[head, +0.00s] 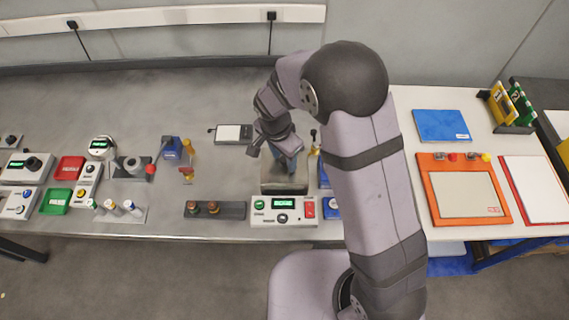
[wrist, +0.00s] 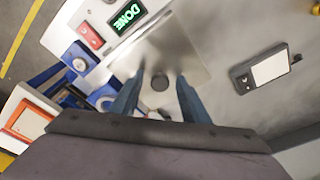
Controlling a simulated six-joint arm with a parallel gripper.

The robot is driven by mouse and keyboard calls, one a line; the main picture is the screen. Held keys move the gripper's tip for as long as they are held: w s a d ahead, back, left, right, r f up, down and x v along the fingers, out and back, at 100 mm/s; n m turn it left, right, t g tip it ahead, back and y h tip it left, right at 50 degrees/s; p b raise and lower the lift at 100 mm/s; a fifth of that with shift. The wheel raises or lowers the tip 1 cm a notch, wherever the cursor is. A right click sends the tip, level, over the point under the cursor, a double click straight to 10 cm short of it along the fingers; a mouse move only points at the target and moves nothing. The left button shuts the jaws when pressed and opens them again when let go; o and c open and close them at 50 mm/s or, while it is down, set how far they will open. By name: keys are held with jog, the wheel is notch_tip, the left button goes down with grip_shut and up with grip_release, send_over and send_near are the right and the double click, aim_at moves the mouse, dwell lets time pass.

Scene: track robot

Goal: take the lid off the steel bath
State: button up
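The steel bath (head: 285,188) stands near the front edge of the bench, behind a white control panel (head: 283,206) with a lit green display. Its flat steel lid (wrist: 182,52) fills the middle of the wrist view, with a round dark knob (wrist: 160,83) on it. My gripper (wrist: 160,82) points down over the lid. Its two blue fingers are apart, one on each side of the knob, with a visible gap on both sides. Whether the fingertips are down at the knob's height is hard to tell. In the head view, my gripper (head: 286,160) hides much of the lid.
The green display (wrist: 125,17) reads DONE in the wrist view. A dark tray with a white pad (head: 233,133) lies behind and left of the bath. A rack with brown-topped items (head: 214,210) is to the left. Blue equipment (head: 325,175) stands close on the right.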

aim_at(284, 159)
grip_shut()
jog(key=shift+r, duration=0.1)
notch_tip(284, 159, up, 10)
jog(key=b, duration=0.3)
